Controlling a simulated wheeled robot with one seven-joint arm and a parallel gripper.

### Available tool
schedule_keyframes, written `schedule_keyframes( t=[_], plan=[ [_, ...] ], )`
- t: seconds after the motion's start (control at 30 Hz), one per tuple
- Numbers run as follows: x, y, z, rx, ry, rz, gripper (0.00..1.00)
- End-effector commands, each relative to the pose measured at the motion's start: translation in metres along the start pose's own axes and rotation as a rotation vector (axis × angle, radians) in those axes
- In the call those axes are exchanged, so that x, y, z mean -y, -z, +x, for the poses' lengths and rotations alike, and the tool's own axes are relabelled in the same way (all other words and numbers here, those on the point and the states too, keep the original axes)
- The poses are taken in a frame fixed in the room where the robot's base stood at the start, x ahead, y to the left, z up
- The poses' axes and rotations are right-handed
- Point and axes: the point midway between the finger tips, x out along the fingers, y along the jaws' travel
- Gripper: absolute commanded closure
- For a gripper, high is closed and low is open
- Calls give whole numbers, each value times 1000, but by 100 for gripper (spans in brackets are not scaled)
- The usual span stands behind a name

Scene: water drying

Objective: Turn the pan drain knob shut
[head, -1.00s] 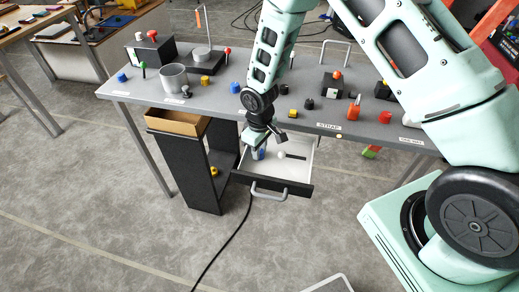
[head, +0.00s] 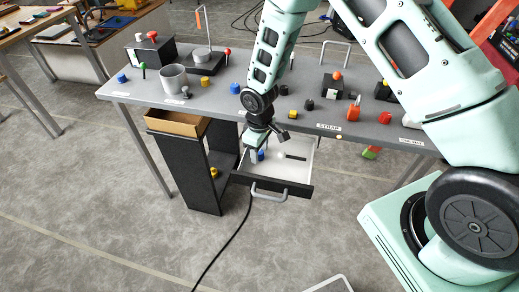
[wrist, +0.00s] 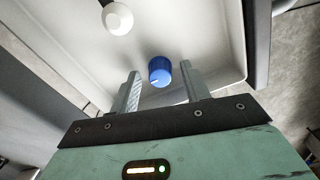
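A blue round knob (wrist: 160,71) with a pale pointer line sits inside an open white-lined drawer or pan with a dark front (head: 270,189). The blue knob also shows in the head view (head: 261,155), beside my gripper (head: 255,152). In the wrist view, my gripper (wrist: 160,68) is open, with one finger on each side of the blue knob. Gaps show between the knob and both fingers. I cannot tell how deep the fingertips reach along it. A white round knob (wrist: 117,19) stands nearby in the same drawer.
The drawer's walls lie close around my gripper. The grey table (head: 220,98) above holds a metal cup (head: 174,79), several coloured knobs and black boxes. A dark open cabinet (head: 183,170) stands left of the drawer. The floor in front is mostly clear.

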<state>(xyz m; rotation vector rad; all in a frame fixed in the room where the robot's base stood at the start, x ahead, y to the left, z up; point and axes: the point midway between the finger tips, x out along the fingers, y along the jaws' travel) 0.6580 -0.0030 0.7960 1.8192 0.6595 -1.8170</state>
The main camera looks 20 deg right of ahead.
Motion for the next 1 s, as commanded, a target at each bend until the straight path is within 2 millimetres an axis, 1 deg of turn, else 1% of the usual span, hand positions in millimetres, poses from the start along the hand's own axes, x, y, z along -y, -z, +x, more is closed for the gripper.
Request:
schedule_keyframes(
  t=[0.2,0.27,0.37,0.47,0.8,0.9,1.0],
  plan=[
    [0,0,-2,0,0,1,54],
    [0,0,-6,-1,0,1,54],
    [-1,1,-20,-3,-2,2,54],
    [-1,1,-40,-4,-1,2,54],
    [-1,0,-120,-5,-3,1,54],
    [-1,0,-140,-3,-2,2,54],
    [-1,0,-156,-2,-1,2,54]
  ],
)
